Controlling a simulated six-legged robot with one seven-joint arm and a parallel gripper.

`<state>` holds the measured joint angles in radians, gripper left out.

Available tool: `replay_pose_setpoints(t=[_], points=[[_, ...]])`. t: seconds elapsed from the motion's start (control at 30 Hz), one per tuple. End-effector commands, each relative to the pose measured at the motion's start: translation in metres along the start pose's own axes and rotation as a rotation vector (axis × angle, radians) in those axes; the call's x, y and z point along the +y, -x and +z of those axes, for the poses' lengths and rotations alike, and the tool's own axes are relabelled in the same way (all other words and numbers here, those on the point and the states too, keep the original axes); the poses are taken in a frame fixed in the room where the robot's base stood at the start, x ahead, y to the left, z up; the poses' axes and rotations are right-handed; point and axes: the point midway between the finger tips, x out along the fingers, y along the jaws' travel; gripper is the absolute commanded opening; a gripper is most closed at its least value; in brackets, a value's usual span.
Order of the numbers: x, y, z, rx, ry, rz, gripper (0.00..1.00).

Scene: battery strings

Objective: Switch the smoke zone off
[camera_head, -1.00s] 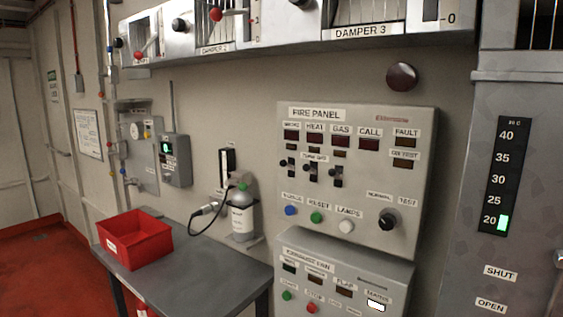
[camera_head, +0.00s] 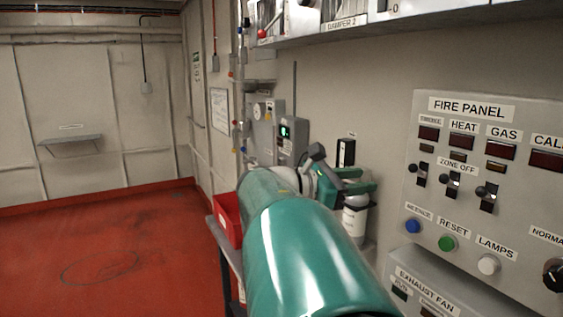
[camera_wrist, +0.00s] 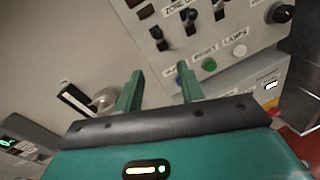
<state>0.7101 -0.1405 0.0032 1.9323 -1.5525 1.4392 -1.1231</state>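The fire panel (camera_head: 480,172) is on the wall at the right of the head view. Its smoke zone switch (camera_head: 418,174) is the leftmost of three black levers under the zone lamps. The lever's knob seems near the top of its slot. My gripper (camera_head: 368,180) is left of the panel, apart from the switch, with green fingers spread and nothing between them. In the wrist view the open fingers (camera_wrist: 160,70) point toward the panel, and the smoke switch (camera_wrist: 158,38) shows beyond them. The heat (camera_head: 450,184) and gas (camera_head: 487,196) switches sit to its right.
Blue (camera_head: 412,226), green (camera_head: 447,243) and white (camera_head: 489,265) buttons lie below the switches. The exhaust fan box (camera_head: 425,285) is lower. A red bin (camera_head: 228,218) and a grey bottle (camera_head: 355,222) are behind my arm. Damper boxes overhang above. Floor at left is clear.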

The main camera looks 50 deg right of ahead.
Motion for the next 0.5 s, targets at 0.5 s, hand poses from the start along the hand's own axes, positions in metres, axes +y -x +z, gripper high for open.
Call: replay_pose_setpoints(t=[0.5], points=[[0.000, -0.067, 0.013, -0.052, 0.039, -0.016, 0.38]])
